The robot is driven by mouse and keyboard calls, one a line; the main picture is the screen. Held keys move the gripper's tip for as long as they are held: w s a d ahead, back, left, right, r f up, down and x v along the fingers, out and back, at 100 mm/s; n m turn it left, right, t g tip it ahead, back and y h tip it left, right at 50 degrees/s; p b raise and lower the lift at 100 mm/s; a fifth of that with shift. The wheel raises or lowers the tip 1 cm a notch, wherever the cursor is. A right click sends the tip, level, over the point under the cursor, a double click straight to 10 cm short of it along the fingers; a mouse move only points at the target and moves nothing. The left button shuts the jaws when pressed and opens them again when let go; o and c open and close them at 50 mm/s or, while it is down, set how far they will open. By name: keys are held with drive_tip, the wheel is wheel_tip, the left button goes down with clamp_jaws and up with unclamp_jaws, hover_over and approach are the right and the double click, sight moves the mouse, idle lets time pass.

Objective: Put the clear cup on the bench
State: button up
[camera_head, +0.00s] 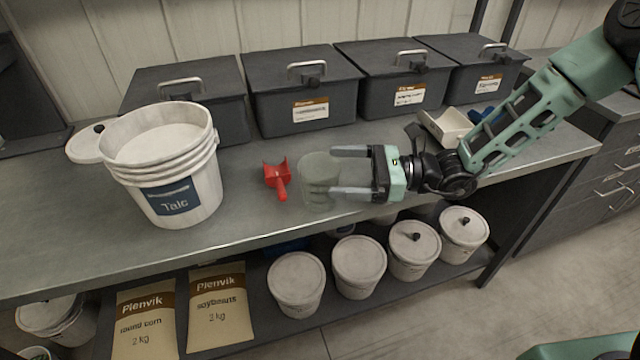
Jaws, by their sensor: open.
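The clear cup (316,183) stands upright on the grey bench (258,228), near its front edge. It looks translucent and greyish. My gripper (350,171) comes in from the right, level and low over the bench. Its two fingers are spread open, with their tips at the cup's right side, one behind and one in front. I cannot tell whether either finger touches the cup.
A red scoop (276,178) lies just left of the cup. A white Talc bucket (172,199) stands further left, its lid (88,143) behind it. Dark lidded boxes (300,90) line the back. A white tray (448,127) sits behind my arm. Lidded tubs (358,262) stand on the lower shelf.

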sight(320, 170)
drive_tip(key=a, duration=0.4)
drive_tip(key=shift+w+a, duration=0.15)
drive_tip(key=shift+a, duration=0.2)
drive_tip(key=c, duration=1.1)
drive_tip(key=shift+c, duration=0.2)
